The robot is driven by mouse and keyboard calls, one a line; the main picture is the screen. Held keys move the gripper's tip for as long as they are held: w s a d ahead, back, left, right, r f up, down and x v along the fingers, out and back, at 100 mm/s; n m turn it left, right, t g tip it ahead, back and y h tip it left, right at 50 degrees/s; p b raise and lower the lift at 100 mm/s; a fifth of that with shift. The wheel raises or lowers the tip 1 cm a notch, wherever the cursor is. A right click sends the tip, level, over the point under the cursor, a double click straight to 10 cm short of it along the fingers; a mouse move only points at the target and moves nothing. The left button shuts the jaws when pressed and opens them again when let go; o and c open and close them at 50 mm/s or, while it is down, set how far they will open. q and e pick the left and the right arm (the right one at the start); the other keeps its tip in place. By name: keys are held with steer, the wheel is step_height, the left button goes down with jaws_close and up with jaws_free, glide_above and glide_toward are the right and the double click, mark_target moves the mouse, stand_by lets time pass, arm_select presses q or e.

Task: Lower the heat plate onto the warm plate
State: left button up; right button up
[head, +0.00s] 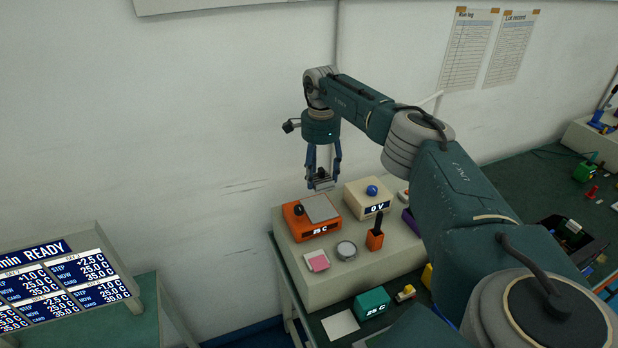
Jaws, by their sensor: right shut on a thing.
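My right gripper (323,180) points down above an orange box and is shut on a small grey and dark thing (322,184), probably the heat plate or its grip. The fingers hide part of it. The orange box (311,229) has a display that seems to read 25 C, a black knob (298,210) and a flat grey plate (322,208) on top, probably the warm plate. The held thing appears just above the far edge of this grey plate; I cannot tell whether they touch. My left gripper is not in view.
A cream box (368,197) with a blue knob and a 0 V display stands close on the right. An orange holder (375,240), a round dish (346,250) and a pink pad (318,263) are in front. A teal box (372,303) sits lower. The wall is behind.

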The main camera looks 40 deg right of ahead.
mark_target(318, 206)
steer(key=shift+f, duration=1)
step_height(318, 206, down, 2)
steer(key=shift+f+b, duration=0.25)
steer(key=shift+b, duration=0.35)
steer(key=shift+w+f+b, duration=0.1)
steer(key=shift+f+b, duration=1.6)
steer(key=shift+f, duration=0.5)
steer(key=shift+f+b, duration=0.4)
steer(key=shift+b, duration=0.15)
steer(key=o, duration=1.3)
